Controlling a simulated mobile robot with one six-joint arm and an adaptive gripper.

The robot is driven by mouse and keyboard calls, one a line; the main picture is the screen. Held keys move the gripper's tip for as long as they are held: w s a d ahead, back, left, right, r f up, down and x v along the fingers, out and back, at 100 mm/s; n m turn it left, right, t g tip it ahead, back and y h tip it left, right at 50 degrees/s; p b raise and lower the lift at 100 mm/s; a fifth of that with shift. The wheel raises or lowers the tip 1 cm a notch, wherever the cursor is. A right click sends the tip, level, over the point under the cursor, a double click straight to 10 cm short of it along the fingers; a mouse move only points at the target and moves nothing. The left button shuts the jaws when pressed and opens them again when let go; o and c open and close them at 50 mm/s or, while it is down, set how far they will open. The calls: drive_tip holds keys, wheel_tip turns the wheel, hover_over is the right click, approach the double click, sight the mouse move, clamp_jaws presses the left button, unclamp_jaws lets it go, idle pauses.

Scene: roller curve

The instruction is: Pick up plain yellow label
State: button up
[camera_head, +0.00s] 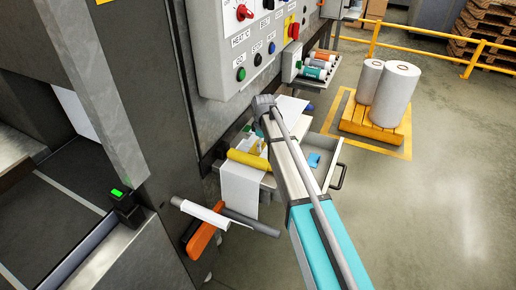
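No plain yellow label can be clearly made out. A small yellow patch (264,151) shows in the worktop area beside my arm, partly hidden; I cannot tell whether it is a label. A yellow roll (248,160) lies just in front of it, across the top of a white sheet (240,186) that hangs down. My arm reaches from the lower right to the worktop, and its far end bends down there. My gripper's fingers cannot be made out behind the arm, so neither their opening nor any contact shows.
An open drawer (336,165) with a blue item (314,160) stands right of my arm. A control box (240,45) hangs above. The floor at right is free before the pallet (372,128).

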drive_tip(key=c, duration=0.6)
drive_tip(key=shift+r, duration=0.15)
wheel_tip(320, 180, up, 3)
drive_tip(key=p, duration=0.3)
drive_tip(key=shift+f, duration=0.2)
drive_tip(key=s+d+r+p, duration=0.3)
drive_tip(key=s+r+p, duration=0.7)
drive_tip(key=s, duration=0.3)
drive_tip(key=shift+s, duration=0.35)
drive_tip(key=shift+r, duration=0.2)
drive_tip(key=shift+r+p, duration=2.4)
drive_tip(key=shift+p, duration=0.15)
